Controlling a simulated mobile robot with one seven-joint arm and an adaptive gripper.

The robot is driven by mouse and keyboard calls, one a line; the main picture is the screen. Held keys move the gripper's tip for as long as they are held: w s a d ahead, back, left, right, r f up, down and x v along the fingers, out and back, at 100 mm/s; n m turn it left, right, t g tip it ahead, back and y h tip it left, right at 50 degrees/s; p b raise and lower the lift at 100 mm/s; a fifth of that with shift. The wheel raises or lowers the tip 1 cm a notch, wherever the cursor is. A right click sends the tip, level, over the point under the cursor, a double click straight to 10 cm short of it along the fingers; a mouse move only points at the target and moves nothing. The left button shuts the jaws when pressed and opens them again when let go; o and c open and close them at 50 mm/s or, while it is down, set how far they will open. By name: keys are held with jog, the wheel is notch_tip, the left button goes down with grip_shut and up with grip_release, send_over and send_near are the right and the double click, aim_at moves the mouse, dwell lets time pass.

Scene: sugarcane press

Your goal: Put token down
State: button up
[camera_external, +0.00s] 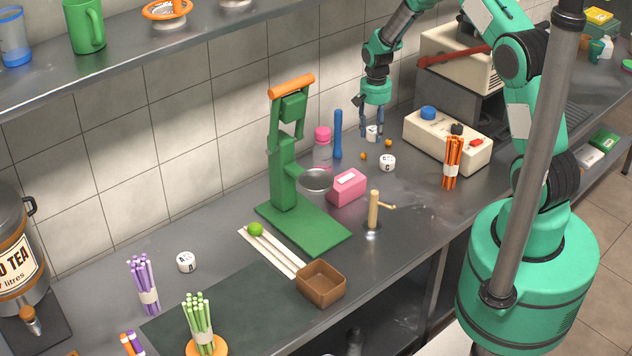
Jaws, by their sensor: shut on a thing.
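My gripper (372,128) points down over the back of the counter, near the tiled wall. It is shut on a small white token (373,133), held between its fingertips. The mark on this token is too small to read. The token is at or just above the counter (420,210); I cannot tell whether it touches. A second white token marked C (387,162) sits on the counter in front of my gripper. A third token marked A (186,262) sits far to the left.
Small orange balls (388,143) lie close to my gripper. The green press (290,180), pink box (347,188) and wooden tap (374,210) stand further forward.

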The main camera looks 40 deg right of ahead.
send_over(386, 129)
notch_tip(386, 129, down, 2)
jog(key=shift+a+f+b, duration=0.1)
jog(key=shift+f+b, duration=0.05)
jog(key=shift+b, duration=0.4)
jog(key=shift+f, duration=0.6)
jog(key=shift+f, duration=1.75)
jog(key=shift+f, duration=0.1)
jog(key=o, duration=1.1)
